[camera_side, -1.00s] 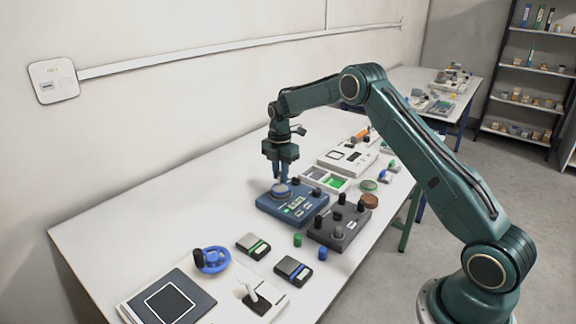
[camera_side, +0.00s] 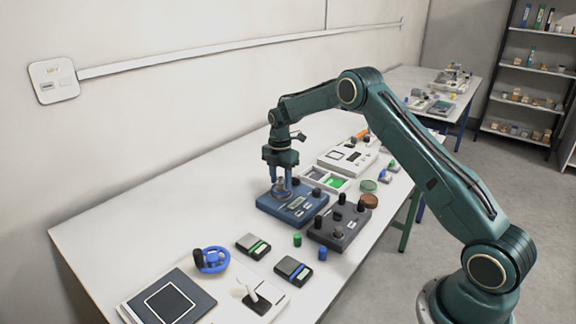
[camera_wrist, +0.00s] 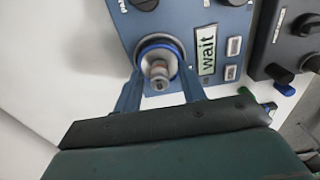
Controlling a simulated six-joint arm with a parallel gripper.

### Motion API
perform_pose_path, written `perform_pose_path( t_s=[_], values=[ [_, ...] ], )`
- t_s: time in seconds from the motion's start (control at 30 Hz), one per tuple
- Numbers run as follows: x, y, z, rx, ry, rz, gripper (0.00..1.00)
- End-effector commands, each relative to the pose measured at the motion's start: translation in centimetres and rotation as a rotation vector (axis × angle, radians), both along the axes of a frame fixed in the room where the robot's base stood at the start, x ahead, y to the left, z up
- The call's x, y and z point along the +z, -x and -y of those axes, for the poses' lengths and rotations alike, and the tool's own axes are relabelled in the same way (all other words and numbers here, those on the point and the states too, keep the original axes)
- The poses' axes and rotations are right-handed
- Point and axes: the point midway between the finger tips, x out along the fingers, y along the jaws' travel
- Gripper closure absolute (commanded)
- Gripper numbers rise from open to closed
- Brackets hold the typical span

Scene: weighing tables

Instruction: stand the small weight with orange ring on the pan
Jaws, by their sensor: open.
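The pan has a blue rim and also shows in the side view (camera_side: 276,195), partly behind the fingers. My gripper (camera_wrist: 160,100) is open, its two blue fingers apart on either side of the weight. In the side view my gripper (camera_side: 281,192) is low over the pan.
A dark box with several black knobs (camera_side: 340,225) stands close to the right of the scale. A green-and-white tray (camera_side: 326,180) lies behind it. A small green cylinder (camera_side: 297,240) stands in front. The table at the left is clear.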

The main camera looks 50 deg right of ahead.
Motion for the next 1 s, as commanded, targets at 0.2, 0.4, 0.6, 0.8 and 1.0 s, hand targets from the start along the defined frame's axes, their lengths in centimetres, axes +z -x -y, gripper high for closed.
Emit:
perform_pose_path(
  t_s=[0.2,0.4,0.6,0.8,1.0],
  values=[
    [0.5,0.0,0.0,0.000,0.000,0.001,0.59],
    [2.3,-0.1,0.0,0.000,0.001,0.003,0.59],
    [5.3,-0.1,0.0,0.000,0.001,0.004,0.59],
    [8.6,-0.1,0.0,0.000,0.001,0.004,0.59],
    [11.1,-0.1,0.0,0.000,0.000,0.002,0.59]
  ],
)
